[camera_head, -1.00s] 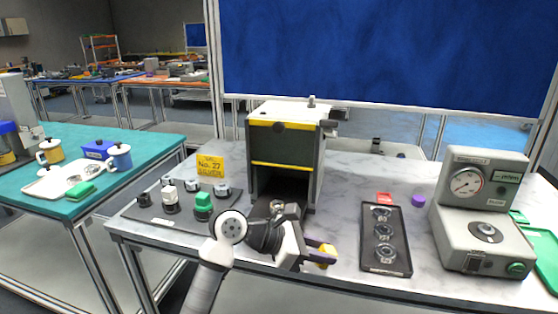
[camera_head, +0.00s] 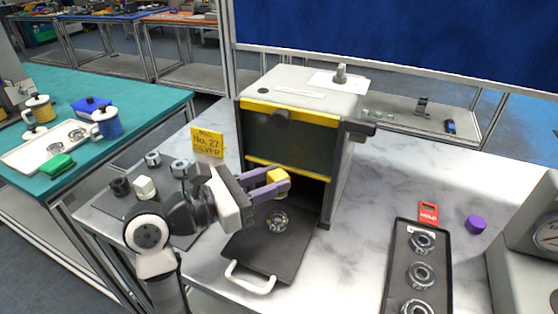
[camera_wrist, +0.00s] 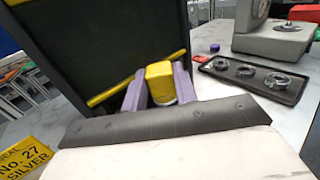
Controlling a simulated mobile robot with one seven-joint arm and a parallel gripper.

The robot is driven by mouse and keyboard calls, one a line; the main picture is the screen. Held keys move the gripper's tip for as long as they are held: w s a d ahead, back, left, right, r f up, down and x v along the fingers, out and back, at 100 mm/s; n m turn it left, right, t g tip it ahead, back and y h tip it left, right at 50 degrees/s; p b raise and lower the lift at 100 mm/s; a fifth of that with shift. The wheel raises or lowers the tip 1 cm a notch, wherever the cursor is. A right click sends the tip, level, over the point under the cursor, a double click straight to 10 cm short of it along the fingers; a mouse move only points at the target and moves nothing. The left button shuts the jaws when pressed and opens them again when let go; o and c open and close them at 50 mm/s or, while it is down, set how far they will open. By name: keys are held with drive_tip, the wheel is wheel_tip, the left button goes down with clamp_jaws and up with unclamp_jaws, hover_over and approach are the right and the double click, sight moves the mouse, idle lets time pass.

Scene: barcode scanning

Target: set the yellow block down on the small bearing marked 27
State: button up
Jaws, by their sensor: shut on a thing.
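My gripper (camera_head: 270,184) has purple fingers and is shut on the yellow block (camera_head: 278,181), in front of the dark box's opening. In the wrist view the yellow block (camera_wrist: 160,82) sits between the fingers, with a pale underside. A small metal bearing (camera_head: 278,221) lies on a black pull-out tray (camera_head: 250,249) below, and the block is above it, apart from it. No number is readable on this bearing. A yellow sign (camera_head: 207,142) reading "No. 27 SILVER" stands left of the box; it also shows in the wrist view (camera_wrist: 25,160).
The box (camera_head: 300,105) with yellow edges stands behind the tray. A white handle (camera_head: 250,280) is at the tray's front. A black holder (camera_head: 440,262) with three bearings, a red tag (camera_head: 428,213) and a purple cylinder (camera_head: 476,225) are at the right. Bare marble lies between.

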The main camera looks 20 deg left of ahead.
sight(268, 222)
drive_tip(key=shift+a+f, duration=0.1)
drive_tip(key=shift+s+f, duration=0.15)
drive_tip(key=shift+f, duration=0.35)
wheel_tip(268, 222, down, 3)
drive_tip(key=shift+r+b, duration=0.1)
drive_tip(key=shift+b, duration=0.6)
drive_tip(key=shift+f+b, duration=0.55)
drive_tip(key=shift+b, duration=0.35)
drive_tip(key=shift+r+b, duration=0.15)
drive_tip(key=shift+b, duration=0.3)
drive_tip(key=shift+f+b, duration=1.2)
drive_tip(key=shift+b, duration=1.15)
drive_tip(key=o, duration=1.5)
